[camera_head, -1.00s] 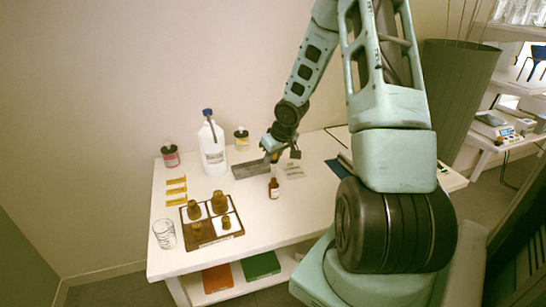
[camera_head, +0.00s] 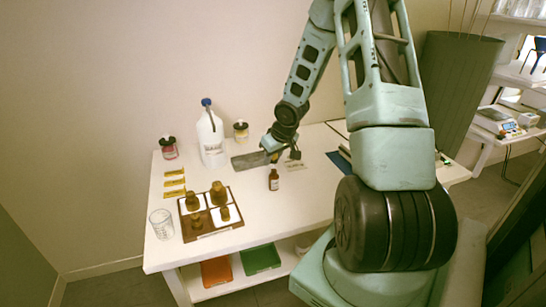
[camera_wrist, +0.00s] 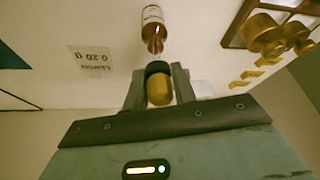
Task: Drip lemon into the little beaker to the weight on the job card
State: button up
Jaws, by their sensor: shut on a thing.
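My gripper (camera_wrist: 160,92) is shut on a dropper's tan bulb (camera_wrist: 160,90), with a dark collar just beyond the fingers. An amber bottle (camera_head: 273,181) with a pale label stands upright on the white table, just below my gripper in the head view. It also shows ahead of the fingers in the wrist view (camera_wrist: 153,20). I cannot tell whether the dropper's tip is inside its neck. The job card (camera_wrist: 91,60) appears upside down in the wrist view and reads lemon, 0.20 g. It lies right of the gripper in the head view (camera_head: 293,165). I cannot make out the little beaker.
A brown tray (camera_head: 205,236) holds several amber bottles at the front left, with a clear glass beaker (camera_head: 161,223) beside it. A white jug (camera_head: 211,142), two jars and a grey slab (camera_head: 247,161) stand behind. The table's front right is clear.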

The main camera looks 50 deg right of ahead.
jog(key=shift+f+b, duration=1.15)
jog(key=shift+f, duration=0.45)
jog(key=o, duration=0.3)
dwell(0.4)
jog(key=shift+r, duration=0.1)
dwell(0.8)
notch_tip(320, 180, up, 9)
jog(key=p, duration=0.9)
jog(key=shift+f, duration=0.2)
